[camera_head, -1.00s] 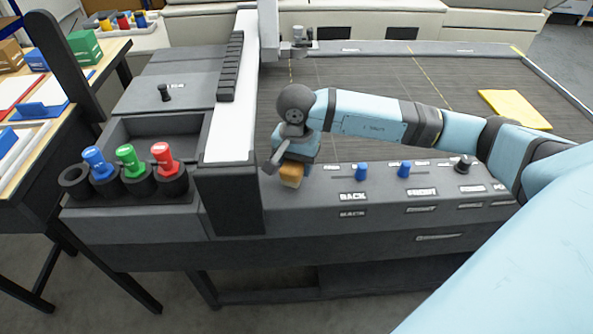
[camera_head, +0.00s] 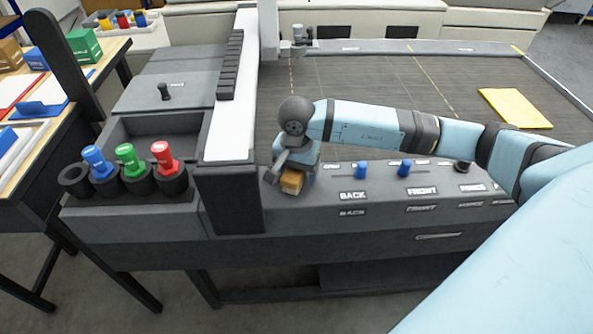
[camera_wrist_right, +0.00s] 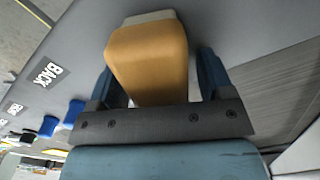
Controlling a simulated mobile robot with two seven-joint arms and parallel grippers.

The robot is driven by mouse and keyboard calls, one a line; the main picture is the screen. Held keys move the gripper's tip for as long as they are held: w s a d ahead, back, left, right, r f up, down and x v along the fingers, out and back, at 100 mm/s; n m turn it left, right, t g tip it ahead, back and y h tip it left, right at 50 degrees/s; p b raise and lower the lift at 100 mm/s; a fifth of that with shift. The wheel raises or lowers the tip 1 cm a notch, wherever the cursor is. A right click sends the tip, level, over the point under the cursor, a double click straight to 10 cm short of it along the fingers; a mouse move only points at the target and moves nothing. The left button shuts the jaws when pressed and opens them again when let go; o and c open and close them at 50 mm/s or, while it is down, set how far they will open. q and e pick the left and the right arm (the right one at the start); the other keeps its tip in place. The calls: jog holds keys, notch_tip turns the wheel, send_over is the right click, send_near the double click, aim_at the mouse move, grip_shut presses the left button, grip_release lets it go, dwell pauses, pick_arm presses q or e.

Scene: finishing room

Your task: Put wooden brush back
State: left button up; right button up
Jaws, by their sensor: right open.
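The wooden brush (camera_head: 291,186) is an orange-brown block at the front ledge of the machine, just right of the dark post. In the right wrist view the brush (camera_wrist_right: 148,58) shows a pale grey strip at its far end. My right gripper (camera_head: 290,176) is over it from above. In the wrist view its two blue fingers stand on either side of the brush, open, with small gaps beside it. I cannot tell whether the brush fully rests on the ledge. My left gripper is not in view.
Blue knobs (camera_head: 361,170) and BACK and FRONT labels lie right of the gripper. The white-topped gantry beam (camera_head: 230,125) stands close on its left. Blue, green and red-topped tools sit in round holders (camera_head: 138,180) beside an empty tray (camera_head: 150,140). A yellow sheet (camera_head: 515,108) lies on the bed.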

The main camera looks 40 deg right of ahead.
notch_tip(320, 180, up, 12)
jog(key=shift+r+b, duration=0.15)
jog(key=shift+b, duration=0.2)
dwell(0.5)
